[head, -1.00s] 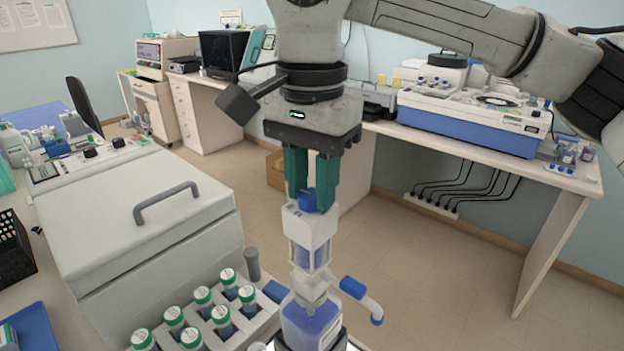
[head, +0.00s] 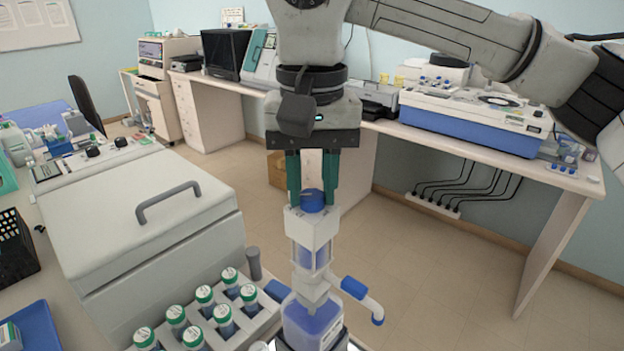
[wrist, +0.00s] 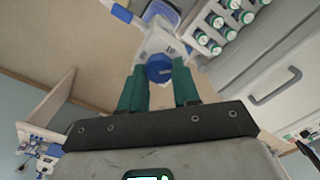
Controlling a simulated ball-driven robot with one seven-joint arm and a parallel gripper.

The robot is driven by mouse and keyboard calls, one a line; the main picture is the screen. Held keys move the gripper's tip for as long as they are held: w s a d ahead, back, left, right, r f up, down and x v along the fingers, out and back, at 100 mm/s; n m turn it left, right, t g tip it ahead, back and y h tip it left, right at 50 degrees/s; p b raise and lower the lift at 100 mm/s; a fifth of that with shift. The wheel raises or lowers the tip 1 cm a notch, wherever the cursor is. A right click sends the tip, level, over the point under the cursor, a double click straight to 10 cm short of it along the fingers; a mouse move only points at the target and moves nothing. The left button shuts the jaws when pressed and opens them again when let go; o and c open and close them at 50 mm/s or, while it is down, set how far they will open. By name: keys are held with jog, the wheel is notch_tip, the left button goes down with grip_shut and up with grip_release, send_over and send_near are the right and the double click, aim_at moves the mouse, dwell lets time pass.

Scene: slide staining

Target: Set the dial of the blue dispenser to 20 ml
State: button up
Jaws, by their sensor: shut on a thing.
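The blue dispenser (head: 313,258) stands upright with a white body, a clear middle, a blue-tipped spout (head: 362,299) to the right and a bottle of blue liquid (head: 311,322) below. Its blue dial (head: 312,201) is on top. My gripper (head: 313,204) points straight down, its green fingers shut on the dial from two sides. In the wrist view the dial (wrist: 159,68) sits between the fingertips. A number that looks like 10 shows on the white body (wrist: 171,49) beside it; I cannot read the setting for certain.
A rack of several green-capped tubes (head: 225,315) stands close to the left of the dispenser. A grey box with a handle (head: 150,230) is behind the rack. A bench with a blue and white machine (head: 470,125) stands at the back right, with open floor before it.

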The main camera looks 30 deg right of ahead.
aim_at(312, 193)
dwell(0.4)
jog(key=o, duration=1.1)
jog(key=shift+c, duration=0.2)
notch_tip(312, 193, up, 11)
jog(key=b, duration=0.1)
jog(key=shift+f, duration=0.15)
